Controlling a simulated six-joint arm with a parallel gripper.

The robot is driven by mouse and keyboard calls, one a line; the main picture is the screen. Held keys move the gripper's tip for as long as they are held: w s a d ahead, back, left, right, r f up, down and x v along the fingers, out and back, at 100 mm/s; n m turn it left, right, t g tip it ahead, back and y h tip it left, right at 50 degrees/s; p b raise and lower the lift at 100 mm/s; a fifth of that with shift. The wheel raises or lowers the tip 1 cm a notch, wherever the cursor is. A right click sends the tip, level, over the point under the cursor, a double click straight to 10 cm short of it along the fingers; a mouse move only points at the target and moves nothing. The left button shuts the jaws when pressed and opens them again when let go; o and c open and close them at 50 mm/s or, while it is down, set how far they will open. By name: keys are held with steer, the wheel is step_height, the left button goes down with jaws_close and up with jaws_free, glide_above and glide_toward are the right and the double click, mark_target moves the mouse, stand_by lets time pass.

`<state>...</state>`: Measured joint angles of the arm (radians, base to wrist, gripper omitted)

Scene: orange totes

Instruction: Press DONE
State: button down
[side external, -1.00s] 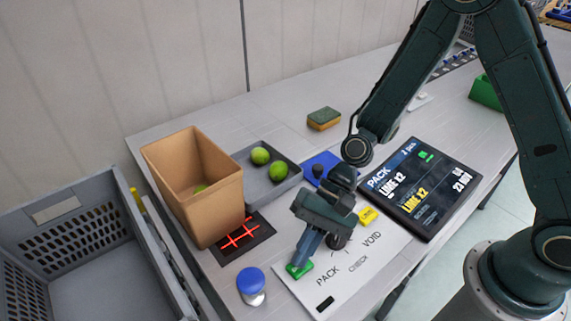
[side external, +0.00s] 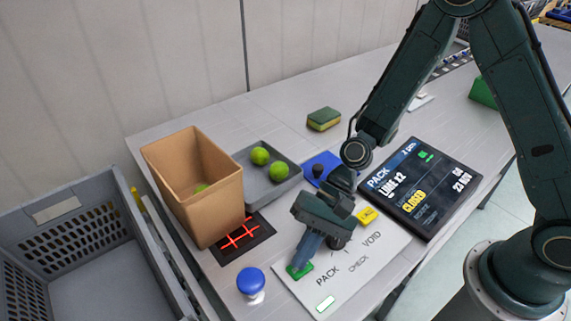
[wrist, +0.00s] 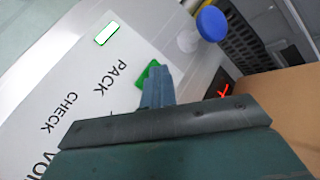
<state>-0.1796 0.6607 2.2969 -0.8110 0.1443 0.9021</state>
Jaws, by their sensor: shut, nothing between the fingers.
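My gripper (side external: 302,262) is shut and empty, pointing down with its fingertips at the green button (side external: 294,275) on the white control panel (side external: 345,275). In the wrist view the shut fingers (wrist: 156,82) partly cover the green button (wrist: 145,72); I cannot tell how far it is pressed. No label reading DONE shows; the panel reads PACK, CHECK and VOID. A small indicator (side external: 325,304) at the panel's near corner is lit white-green and also shows in the wrist view (wrist: 107,33). The screen (side external: 420,188) reads PACK, LIME x2 and CLOSED.
A cardboard box (side external: 215,205) with a green lime inside stands by a red-lit dark pad (side external: 258,248). A grey tray (side external: 285,186) holds two limes.

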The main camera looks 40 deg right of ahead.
steer(key=shift+r, duration=0.95)
steer(key=shift+r, duration=2.5)
steer(key=shift+d+r, duration=0.1)
